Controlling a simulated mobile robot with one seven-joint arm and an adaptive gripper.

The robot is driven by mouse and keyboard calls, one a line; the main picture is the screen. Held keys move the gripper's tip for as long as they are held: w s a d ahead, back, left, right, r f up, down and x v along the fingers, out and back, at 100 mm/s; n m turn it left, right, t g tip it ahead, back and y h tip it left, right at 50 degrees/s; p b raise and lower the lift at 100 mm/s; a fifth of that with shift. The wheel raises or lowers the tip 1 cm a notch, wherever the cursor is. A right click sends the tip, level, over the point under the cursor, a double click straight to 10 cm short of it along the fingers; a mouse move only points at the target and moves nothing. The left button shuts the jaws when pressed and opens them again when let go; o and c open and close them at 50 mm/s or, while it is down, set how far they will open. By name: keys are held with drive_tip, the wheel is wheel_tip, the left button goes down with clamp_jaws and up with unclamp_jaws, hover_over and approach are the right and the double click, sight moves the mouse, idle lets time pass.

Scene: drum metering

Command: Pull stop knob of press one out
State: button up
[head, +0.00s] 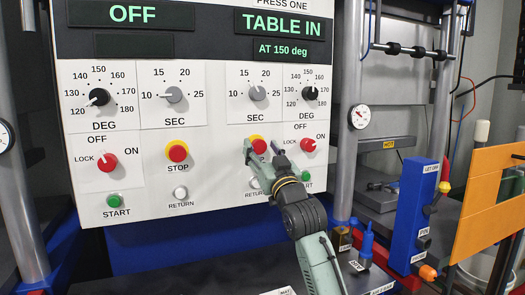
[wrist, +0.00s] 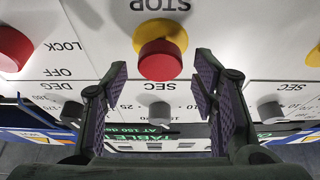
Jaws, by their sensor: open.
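The stop knob of press one is a red mushroom knob on a yellow collar, on the right half of the white panel, under the "PRESS ONE" label. In the head view the knob (head: 257,141) is partly covered by my gripper (head: 263,150). In the wrist view, which is upside down, the red knob (wrist: 160,62) shows in the gap between the fingertips. My gripper (wrist: 162,75) is open, with one finger on each side of the knob and visible space on both sides. I cannot tell how far the fingertips reach along the knob.
A red lock knob (head: 308,145) and a partly hidden green start button (head: 305,177) are close on the right. The other stop knob (head: 177,152) is on the left half. A metal column (head: 346,120), a blue post (head: 412,205) and an orange panel (head: 490,195) stand to the right.

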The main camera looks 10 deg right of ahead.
drive_tip(key=v, duration=1.2)
